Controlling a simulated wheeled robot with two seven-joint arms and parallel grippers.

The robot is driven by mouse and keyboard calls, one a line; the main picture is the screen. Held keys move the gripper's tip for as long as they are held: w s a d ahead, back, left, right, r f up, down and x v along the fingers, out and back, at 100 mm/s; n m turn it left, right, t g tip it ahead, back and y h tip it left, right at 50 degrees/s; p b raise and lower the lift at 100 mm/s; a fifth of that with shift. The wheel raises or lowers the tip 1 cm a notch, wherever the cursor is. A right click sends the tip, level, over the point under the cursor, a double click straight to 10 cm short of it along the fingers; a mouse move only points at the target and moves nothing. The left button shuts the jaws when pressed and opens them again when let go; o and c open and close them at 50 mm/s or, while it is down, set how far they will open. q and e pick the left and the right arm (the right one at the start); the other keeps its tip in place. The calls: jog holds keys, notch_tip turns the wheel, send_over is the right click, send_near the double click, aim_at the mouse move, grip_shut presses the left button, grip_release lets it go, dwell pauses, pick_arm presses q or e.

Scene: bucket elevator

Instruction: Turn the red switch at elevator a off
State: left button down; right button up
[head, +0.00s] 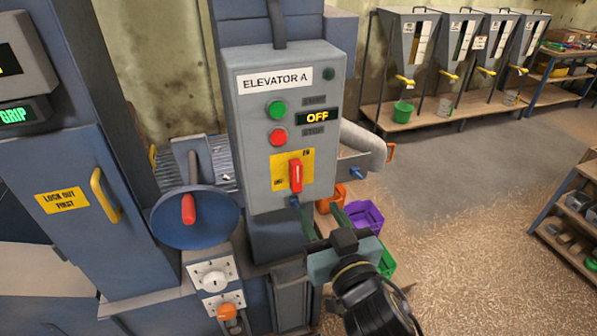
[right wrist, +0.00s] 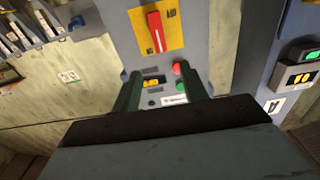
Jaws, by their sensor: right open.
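The red switch (head: 296,176) is a handle on a yellow plate, low on the grey box labelled ELEVATOR A (head: 280,82). Its handle stands nearly upright. The small display (head: 317,117) above it reads OFF. My right gripper (head: 312,222) is below and a little right of the switch, apart from it. In the right wrist view, the red switch (right wrist: 156,32) is beyond the spread green fingers of my right gripper (right wrist: 163,82), with nothing held between them. My left gripper is not in view.
A green button (head: 276,109) and a red button (head: 278,137) sit above the switch. A blue wheel with a red handle (head: 188,209) juts out at left. Purple (head: 364,215) and orange bins stand behind my right gripper. Open floor lies at right.

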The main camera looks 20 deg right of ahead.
aim_at(298, 173)
jog(key=w, duration=0.4)
jog(key=w+p, duration=0.1)
jog(key=w, duration=0.8)
jog(key=shift+a+p, duration=0.25)
jog(key=shift+p, duration=0.15)
grip_shut()
